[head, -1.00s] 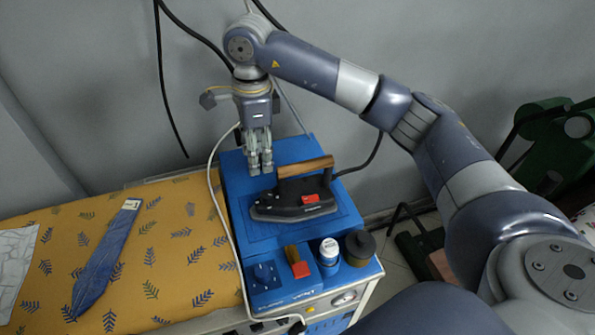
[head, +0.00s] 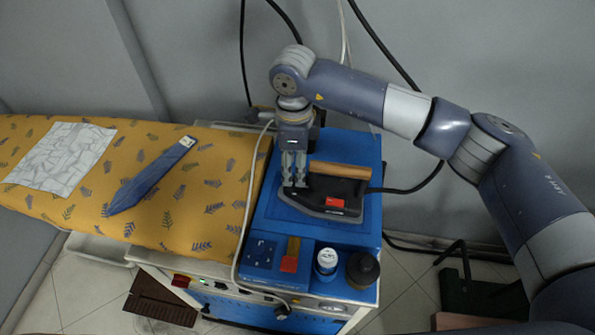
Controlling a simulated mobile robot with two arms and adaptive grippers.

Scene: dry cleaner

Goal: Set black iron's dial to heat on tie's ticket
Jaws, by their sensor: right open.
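The black iron (head: 352,195) with a wooden handle (head: 341,170) rests on the blue top of the ironing unit. My right gripper (head: 294,186) points down at the left end of the iron, by the handle's front end. Its fingers are open, with nothing seen between them. I cannot tell whether they touch the iron, and its dial is not distinguishable there. The blue tie (head: 148,182) lies on the yellow patterned ironing board. A small pale ticket (head: 187,141) is at its upper end; its writing is too small to read. My left gripper is not in view.
A white patterned cloth (head: 62,158) lies on the board's left. In front of the iron stand a dark blue control block (head: 261,252), a brush with a red block (head: 290,258), a white jar (head: 327,262) and a dark round container (head: 362,270). Cables hang behind.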

